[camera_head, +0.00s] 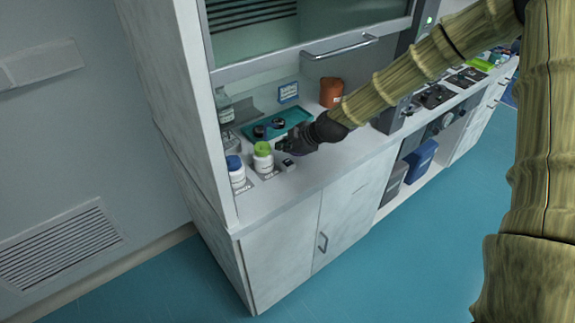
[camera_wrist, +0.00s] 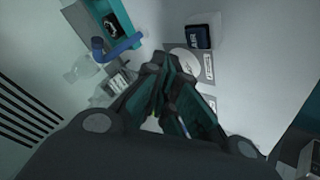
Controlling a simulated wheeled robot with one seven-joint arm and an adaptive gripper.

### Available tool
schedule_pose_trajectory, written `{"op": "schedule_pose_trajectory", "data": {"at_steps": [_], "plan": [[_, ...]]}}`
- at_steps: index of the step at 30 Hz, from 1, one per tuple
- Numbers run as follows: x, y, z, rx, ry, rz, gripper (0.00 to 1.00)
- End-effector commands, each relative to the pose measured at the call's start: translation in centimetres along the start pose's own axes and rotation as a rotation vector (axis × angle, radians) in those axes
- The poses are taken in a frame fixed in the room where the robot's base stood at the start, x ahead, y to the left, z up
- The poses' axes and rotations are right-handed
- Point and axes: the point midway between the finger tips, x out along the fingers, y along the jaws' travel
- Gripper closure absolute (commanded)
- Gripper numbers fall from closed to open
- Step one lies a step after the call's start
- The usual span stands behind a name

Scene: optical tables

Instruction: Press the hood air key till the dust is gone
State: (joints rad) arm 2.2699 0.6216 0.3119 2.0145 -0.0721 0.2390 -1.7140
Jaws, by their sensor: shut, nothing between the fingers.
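My gripper (camera_head: 284,146) is shut and empty, low over the hood's worktop beside the green-capped white bottle (camera_head: 263,160). In the wrist view its fingertips (camera_wrist: 164,66) are together, in front of a pale plate. A small dark-topped block (camera_head: 288,165) sits on the worktop just below the gripper in the head view; it may be the air key, but I cannot read a label. The wrist view shows a dark blue square piece (camera_wrist: 197,36) on a grey plate, apart from the fingertips in the picture. I cannot make out dust or tell whether the gripper touches anything.
A blue-capped white bottle (camera_head: 236,173) stands left of the green-capped one. A teal tray (camera_head: 296,116) with dark round items lies behind. A clear bottle (camera_head: 224,106), a blue sign (camera_head: 288,92) and an orange-brown jar (camera_head: 331,93) stand farther back. The raised sash has a handle (camera_head: 340,46).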

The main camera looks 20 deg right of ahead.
Motion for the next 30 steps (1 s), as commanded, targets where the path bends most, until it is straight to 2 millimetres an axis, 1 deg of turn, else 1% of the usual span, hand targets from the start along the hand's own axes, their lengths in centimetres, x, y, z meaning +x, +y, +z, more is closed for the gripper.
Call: {"op": "schedule_pose_trajectory", "data": {"at_steps": [1, 7, 30], "plan": [[0.70, -0.51, 0.51, -0.001, 0.000, 0.000, 1.00], [1.53, -1.12, 1.15, -0.001, 0.000, 0.001, 1.00], [1.58, -1.17, 1.19, -0.001, 0.000, 0.001, 1.00]]}}
